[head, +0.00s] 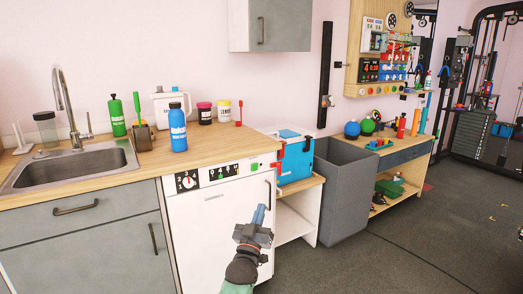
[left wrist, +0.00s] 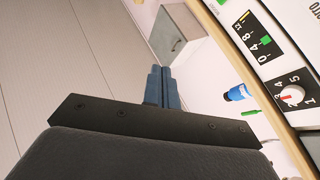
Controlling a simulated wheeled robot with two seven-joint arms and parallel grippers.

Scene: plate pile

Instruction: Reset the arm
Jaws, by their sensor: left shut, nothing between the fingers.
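My left gripper (head: 260,214) is raised in front of the white dishwasher (head: 205,235), below the worktop's front edge. Its two blue fingers are pressed together with nothing between them. In the left wrist view the shut fingers (left wrist: 160,86) point up the picture, with the dishwasher's control panel (left wrist: 275,65) to their right. It cannot be told from the head view whether the gripper touches the dishwasher front. My right gripper is in neither view. No plates are visible.
The wooden worktop (head: 85,178) holds a sink (head: 75,165), a blue bottle (head: 177,130), a green bottle (head: 117,117) and several containers. A blue cooler (head: 293,160) and a grey bin (head: 345,190) stand to the right. Dark floor (head: 420,250) is open at the right.

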